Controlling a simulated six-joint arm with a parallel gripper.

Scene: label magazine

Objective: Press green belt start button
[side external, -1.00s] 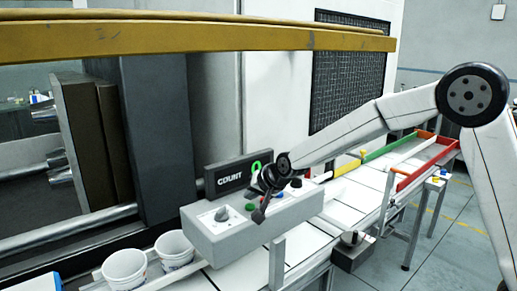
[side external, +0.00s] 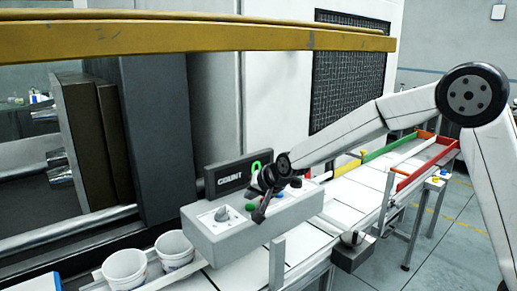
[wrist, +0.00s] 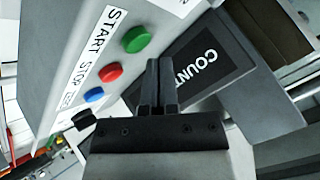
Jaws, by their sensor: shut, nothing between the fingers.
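The green button (wrist: 137,39) is a round cap on the face of a grey control box, beside a START label (wrist: 97,32). In the side view the green button (side external: 249,208) shows just left of my gripper, partly covered by it. My gripper (side external: 260,215) is over the box, pointing down. In the wrist view its fingers (wrist: 158,65) are together and empty, to the right of the green button. Whether the tips touch the box is unclear.
A red button (wrist: 110,72), a blue button (wrist: 94,95) and a black button (wrist: 83,120) line up after the green one. A COUNT display (side external: 228,176) stands behind the box. A grey knob (side external: 222,213) is on the box's left. White buckets (side external: 125,268) stand at lower left.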

